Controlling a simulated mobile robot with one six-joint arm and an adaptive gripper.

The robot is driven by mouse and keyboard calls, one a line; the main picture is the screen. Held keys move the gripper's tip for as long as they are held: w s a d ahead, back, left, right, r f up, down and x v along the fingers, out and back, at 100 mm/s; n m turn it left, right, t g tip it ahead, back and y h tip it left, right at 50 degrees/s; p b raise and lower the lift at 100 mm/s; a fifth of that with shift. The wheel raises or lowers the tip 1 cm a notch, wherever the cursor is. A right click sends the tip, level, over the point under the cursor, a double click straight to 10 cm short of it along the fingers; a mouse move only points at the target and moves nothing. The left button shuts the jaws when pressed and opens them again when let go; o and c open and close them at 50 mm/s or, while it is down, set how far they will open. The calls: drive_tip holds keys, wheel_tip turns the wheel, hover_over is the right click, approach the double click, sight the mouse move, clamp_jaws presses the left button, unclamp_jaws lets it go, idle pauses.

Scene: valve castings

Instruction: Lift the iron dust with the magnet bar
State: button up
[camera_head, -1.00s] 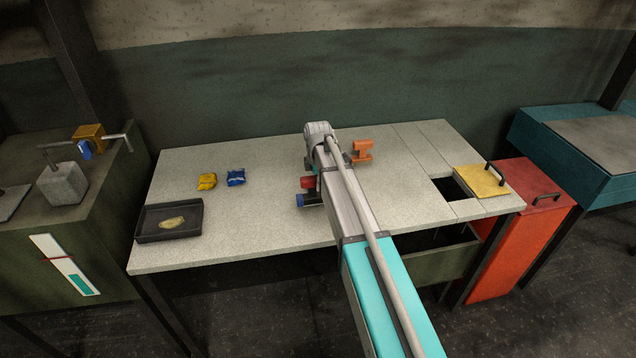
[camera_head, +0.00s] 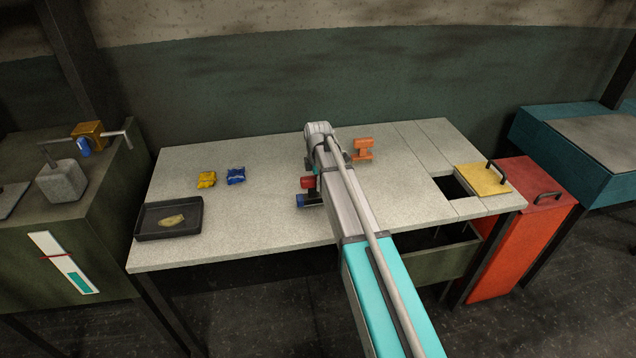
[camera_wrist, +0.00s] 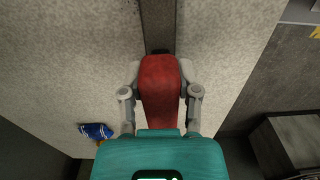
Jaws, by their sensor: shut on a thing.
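My gripper (camera_wrist: 160,95) is shut on a red block (camera_wrist: 160,78), its two grey fingers on either side of it. I take this red block to be the handle of the magnet bar. A long dark strip (camera_wrist: 158,28) runs beyond it in the wrist view; I cannot tell whether it is part of the bar. In the head view my arm covers most of the gripper, and a red part (camera_head: 307,182) shows left of the arm above the bench. I cannot make out iron dust in either view.
On the bench (camera_head: 270,220) are a black tray (camera_head: 140,223) with a pale yellowish patch, a yellow casting (camera_head: 206,180), a blue casting (camera_head: 236,176) and an orange casting (camera_head: 363,150). A square opening (camera_head: 452,189) and a yellow lid (camera_head: 483,181) with a handle are at the right.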

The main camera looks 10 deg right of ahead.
drive_tip(key=shift+f+b, duration=0.5)
drive_tip(key=shift+f, duration=0.05)
drive_tip(key=shift+d, duration=0.15)
drive_tip(key=shift+d+r, duration=0.15)
drive_tip(key=shift+d, duration=1.4)
drive_tip(key=shift+d, duration=0.15)
drive_tip(key=shift+w+d, duration=0.1)
drive_tip(key=shift+d, duration=1.5)
drive_tip(key=shift+d, duration=0.1)
drive_tip(key=shift+w+d, duration=0.15)
drive_tip(key=shift+d, duration=1.5)
drive_tip(key=shift+d, duration=0.15)
drive_tip(key=shift+d, duration=1.55)
